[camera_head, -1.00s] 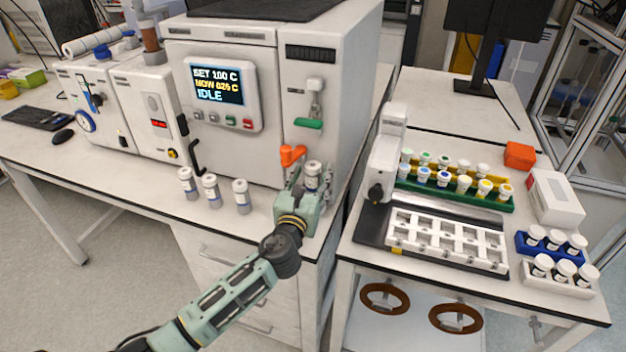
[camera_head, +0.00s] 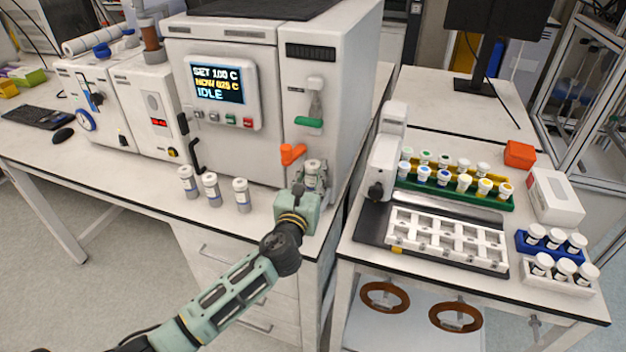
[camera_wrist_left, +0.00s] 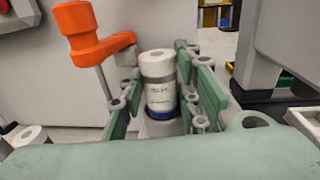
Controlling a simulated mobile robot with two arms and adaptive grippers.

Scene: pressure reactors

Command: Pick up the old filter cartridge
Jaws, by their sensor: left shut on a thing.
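A white filter cartridge (camera_head: 313,169) with a grey band stands upright at the right front of the bench, by the big white reactor. In the left wrist view the cartridge (camera_wrist_left: 159,82) shows faint writing and a blue ring near its foot. My left gripper (camera_head: 313,184) is shut on it, with green fingers on both sides in the left wrist view (camera_wrist_left: 162,105). Its foot is partly hidden, so I cannot tell whether it touches the bench. Three similar white cartridges (camera_head: 211,190) stand upright to the left. My right gripper is not in view.
An orange lever (camera_head: 292,153) sticks out from the reactor (camera_head: 240,130) close to my left gripper. A side table on the right holds a white rack (camera_head: 447,238), vial racks and several jars (camera_head: 541,264). The bench front between the cartridges and my gripper is clear.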

